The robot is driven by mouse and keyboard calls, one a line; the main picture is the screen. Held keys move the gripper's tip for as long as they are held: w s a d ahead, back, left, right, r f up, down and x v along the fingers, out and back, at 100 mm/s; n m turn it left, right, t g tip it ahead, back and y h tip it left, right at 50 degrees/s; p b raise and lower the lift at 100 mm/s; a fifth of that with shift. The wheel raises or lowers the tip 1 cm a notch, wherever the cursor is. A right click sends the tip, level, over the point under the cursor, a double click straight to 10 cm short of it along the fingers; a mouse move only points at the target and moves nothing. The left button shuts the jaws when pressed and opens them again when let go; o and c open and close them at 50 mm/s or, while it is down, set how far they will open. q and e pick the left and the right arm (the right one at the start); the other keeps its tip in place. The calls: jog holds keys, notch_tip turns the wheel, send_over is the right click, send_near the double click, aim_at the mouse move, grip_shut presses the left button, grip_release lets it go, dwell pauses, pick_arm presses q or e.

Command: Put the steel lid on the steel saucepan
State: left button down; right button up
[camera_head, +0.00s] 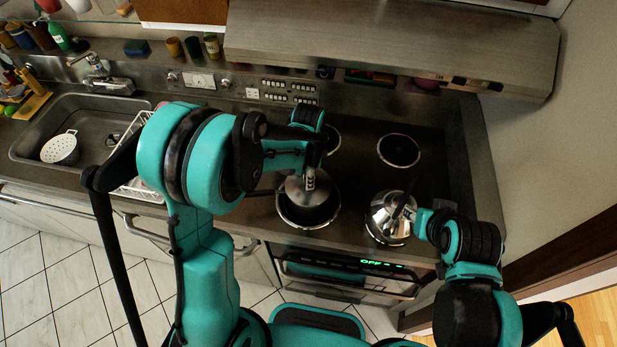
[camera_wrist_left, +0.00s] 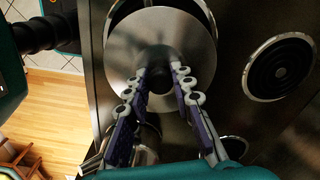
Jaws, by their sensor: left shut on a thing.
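The steel saucepan (camera_head: 308,224) stands on the hob, its dark inside showing towards the front. The steel lid (camera_head: 298,190) is over the back part of the pan in the head view; whether it touches the rim cannot be told. My left gripper (camera_head: 309,180) is shut on the lid's knob from above. In the left wrist view my left gripper (camera_wrist_left: 160,88) has its fingers either side of the dark knob, with the round lid (camera_wrist_left: 150,40) beyond. My right gripper (camera_head: 414,214) is at the steel kettle's dark handle; its fingers are too small to read.
The steel kettle (camera_head: 384,222) stands right of the saucepan. A bare coil burner (camera_head: 399,150) lies behind it. The range hood (camera_head: 390,50) overhangs the hob's back. A sink (camera_head: 85,120) with a white strainer (camera_head: 60,148) is at left.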

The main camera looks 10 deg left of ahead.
pick_arm(q)
jog(key=shift+f+b, duration=0.4)
jog(key=shift+b, duration=0.25)
dwell(0.7)
jog(key=c, duration=0.7)
grip_release()
jog(key=shift+c, duration=0.2)
jog(key=shift+r, duration=0.1)
jog(key=shift+r+p, duration=2.3)
jog(key=shift+r, duration=1.15)
